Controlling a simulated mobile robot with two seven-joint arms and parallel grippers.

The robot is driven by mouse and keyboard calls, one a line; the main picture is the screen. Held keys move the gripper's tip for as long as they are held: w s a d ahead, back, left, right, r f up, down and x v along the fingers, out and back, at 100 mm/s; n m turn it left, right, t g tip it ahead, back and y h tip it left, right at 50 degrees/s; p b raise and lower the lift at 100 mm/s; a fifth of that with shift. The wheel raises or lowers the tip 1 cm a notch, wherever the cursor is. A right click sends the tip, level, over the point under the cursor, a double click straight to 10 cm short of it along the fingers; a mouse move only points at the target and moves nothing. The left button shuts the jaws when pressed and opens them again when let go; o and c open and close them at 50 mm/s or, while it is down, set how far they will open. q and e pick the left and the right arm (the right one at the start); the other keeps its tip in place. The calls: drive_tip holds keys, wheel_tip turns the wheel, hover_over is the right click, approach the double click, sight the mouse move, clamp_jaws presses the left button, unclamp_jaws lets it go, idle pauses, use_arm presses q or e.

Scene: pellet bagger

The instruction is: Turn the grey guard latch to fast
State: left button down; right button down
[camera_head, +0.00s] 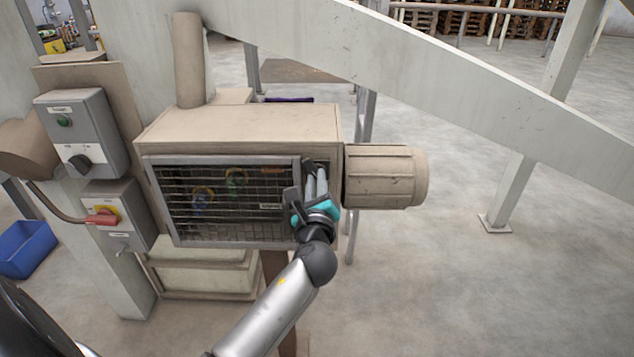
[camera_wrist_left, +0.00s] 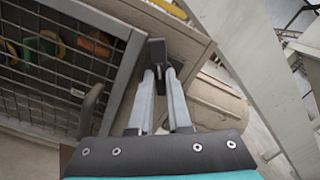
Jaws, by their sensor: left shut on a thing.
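The wire-mesh guard (camera_head: 225,245) with its grey frame covers the front of the beige machine box; it looks closed. The dark grey guard latch (camera_head: 307,165) is at the upper right of the guard, beside its frame. In the left wrist view the latch (camera_wrist_left: 156,52) stands upright at the fingertips. My left gripper (camera_head: 316,176) is shut on the latch; its two pale fingers (camera_wrist_left: 160,80) lie either side of its lower part, which they partly hide. My right gripper is not in view.
A dark handle (camera_wrist_left: 90,108) stands out from the guard frame, close to my left gripper. A beige motor (camera_head: 385,177) juts out to the right. Grey control boxes (camera_head: 80,130) with a red switch (camera_head: 103,216) are at left. A sloping beam (camera_head: 400,60) crosses behind.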

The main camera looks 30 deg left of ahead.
use_arm(q)
drive_tip(key=n+b, duration=0.1)
drive_tip(key=n, duration=0.4)
drive_tip(key=n+b, duration=0.2)
drive_tip(key=n, duration=0.4)
drive_tip(key=shift+a+f, duration=0.1)
drive_tip(key=shift+f, duration=0.1)
drive_tip(key=shift+n, duration=0.5)
drive_tip(key=c, duration=0.9)
unclamp_jaws()
drive_tip(key=shift+o, duration=0.2)
drive_tip(key=shift+s, duration=0.1)
